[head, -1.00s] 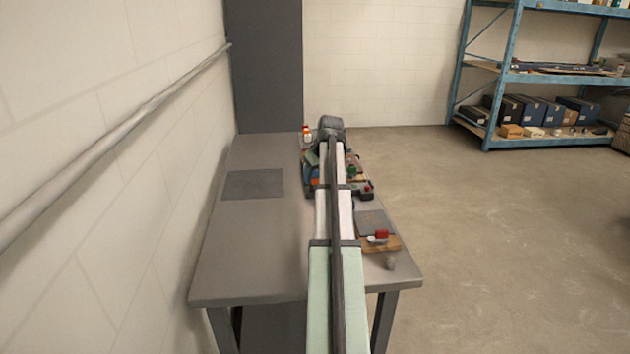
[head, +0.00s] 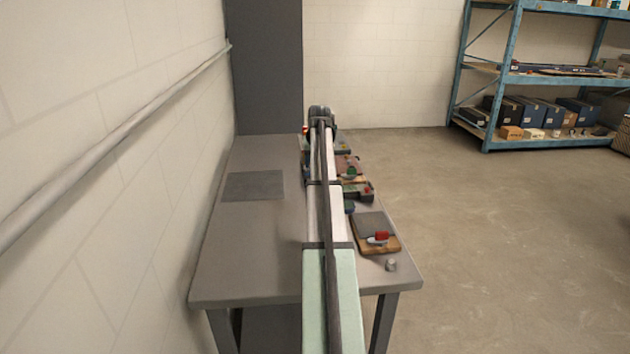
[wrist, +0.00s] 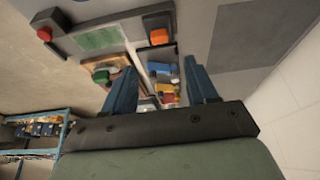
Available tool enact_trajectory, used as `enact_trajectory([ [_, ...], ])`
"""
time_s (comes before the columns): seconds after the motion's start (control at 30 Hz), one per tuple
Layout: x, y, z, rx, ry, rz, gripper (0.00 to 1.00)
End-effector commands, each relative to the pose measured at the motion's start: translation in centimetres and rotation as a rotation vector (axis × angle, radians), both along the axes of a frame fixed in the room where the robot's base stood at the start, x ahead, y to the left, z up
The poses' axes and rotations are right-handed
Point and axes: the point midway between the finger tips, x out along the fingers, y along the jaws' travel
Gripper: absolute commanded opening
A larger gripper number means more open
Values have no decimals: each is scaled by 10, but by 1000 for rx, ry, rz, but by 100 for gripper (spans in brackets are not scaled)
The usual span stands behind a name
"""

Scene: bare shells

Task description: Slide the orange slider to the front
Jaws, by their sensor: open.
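In the wrist view, an orange block, which looks like the slider (wrist: 159,36), sits on a dark narrow base (wrist: 158,21). My gripper (wrist: 160,66) shows two blue fingers spread apart with nothing between them. The slider appears beyond the fingertips, roughly in line with the gap and apart from both fingers. In the head view my arm reaches over the table towards its far end.
Several coloured blocks (wrist: 164,82) show between the fingers, farther off. A wooden board (head: 388,246) with a red piece lies on the grey table (head: 240,265). The table's left side is mostly clear.

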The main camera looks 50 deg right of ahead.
Motion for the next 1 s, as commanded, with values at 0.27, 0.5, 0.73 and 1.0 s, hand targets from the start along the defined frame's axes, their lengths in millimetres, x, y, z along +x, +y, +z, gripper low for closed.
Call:
enact_trajectory([
  [0.27,14,-14,-47,2,3,2,57],
  [0.5,24,-24,-79,-1,1,2,57],
  [0.73,28,-28,-96,0,1,2,57],
  [1.0,29,-29,-99,-1,0,2,57],
])
